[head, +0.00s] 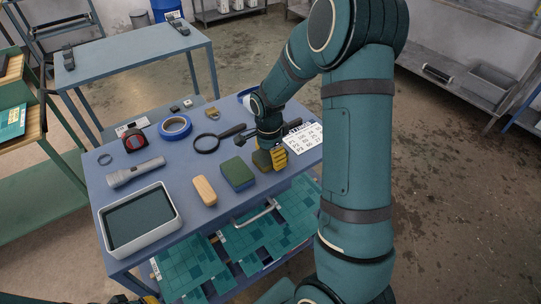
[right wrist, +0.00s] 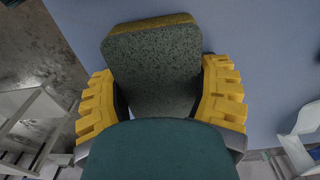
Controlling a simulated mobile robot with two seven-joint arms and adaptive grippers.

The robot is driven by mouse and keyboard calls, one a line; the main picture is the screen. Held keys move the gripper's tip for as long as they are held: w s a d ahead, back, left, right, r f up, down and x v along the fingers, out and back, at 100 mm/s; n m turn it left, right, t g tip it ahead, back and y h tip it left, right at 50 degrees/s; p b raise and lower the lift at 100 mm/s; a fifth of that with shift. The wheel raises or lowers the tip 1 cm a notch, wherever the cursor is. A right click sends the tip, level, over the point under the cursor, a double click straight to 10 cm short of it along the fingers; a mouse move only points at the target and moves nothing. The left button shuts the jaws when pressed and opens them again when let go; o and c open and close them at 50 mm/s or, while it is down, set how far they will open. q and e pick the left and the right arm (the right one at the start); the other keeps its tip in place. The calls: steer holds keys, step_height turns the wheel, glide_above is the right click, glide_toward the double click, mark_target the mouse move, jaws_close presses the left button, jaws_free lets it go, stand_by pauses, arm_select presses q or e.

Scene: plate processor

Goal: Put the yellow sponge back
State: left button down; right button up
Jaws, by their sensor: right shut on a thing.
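The yellow sponge (head: 262,160) has a dark grey-green scouring face and a yellow edge. It is near the front right edge of the blue table (head: 160,232). My right gripper (head: 271,158) is shut on it from above. In the right wrist view the sponge (right wrist: 152,72) is between the yellow ridged fingers of my right gripper (right wrist: 158,98). Whether it touches the table is unclear. Part of the sponge is hidden by the fingers.
Left of the held sponge are a green-topped blue sponge (head: 238,174) and a tan block (head: 204,191). A magnifier (head: 207,144), blue tape (head: 175,127), flashlight (head: 136,172) and white tray (head: 174,223) lie farther left. A white printed card (head: 304,138) is to the right.

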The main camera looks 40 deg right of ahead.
mark_target(269, 153)
steer(key=o, duration=1.3)
steer(key=shift+f, duration=0.1)
step_height(269, 153, up, 12)
steer(key=p, duration=0.3)
steer(key=shift+w+a, duration=0.15)
